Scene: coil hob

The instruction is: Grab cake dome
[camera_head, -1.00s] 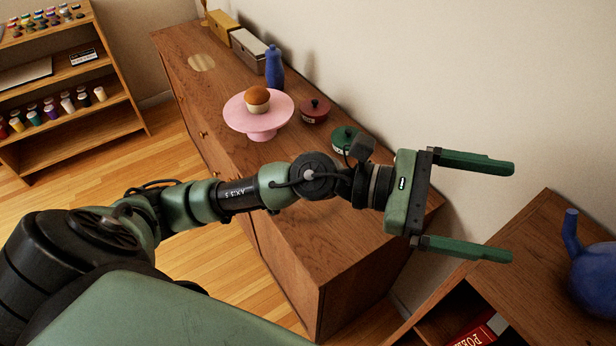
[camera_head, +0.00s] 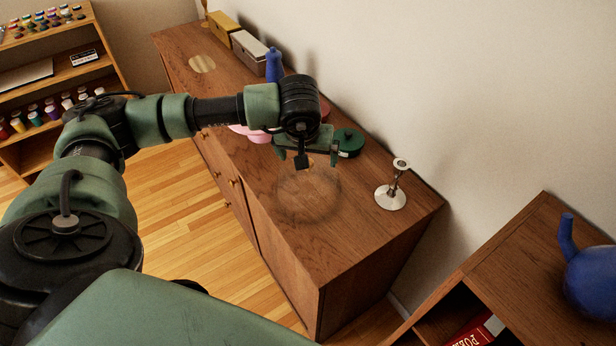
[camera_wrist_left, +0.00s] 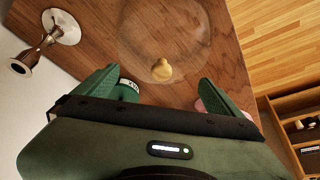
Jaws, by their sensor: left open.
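The cake dome (camera_head: 308,197) is a clear glass dome standing on the wooden sideboard, faint against the wood. In the left wrist view the glass dome (camera_wrist_left: 162,28) shows with its tan knob (camera_wrist_left: 162,69) between and just beyond the fingertips. My left gripper (camera_head: 307,158) is open and points down at the dome's top; it also shows in the left wrist view (camera_wrist_left: 158,80), fingers on either side of the knob and apart from it. My right gripper is in neither view.
A silver candlestick (camera_head: 391,190) stands right of the dome. A green lidded pot (camera_head: 349,142) is just behind the gripper. A pink cake stand (camera_head: 255,134) is mostly hidden by my arm. A blue bottle (camera_head: 274,66) and boxes stand further back.

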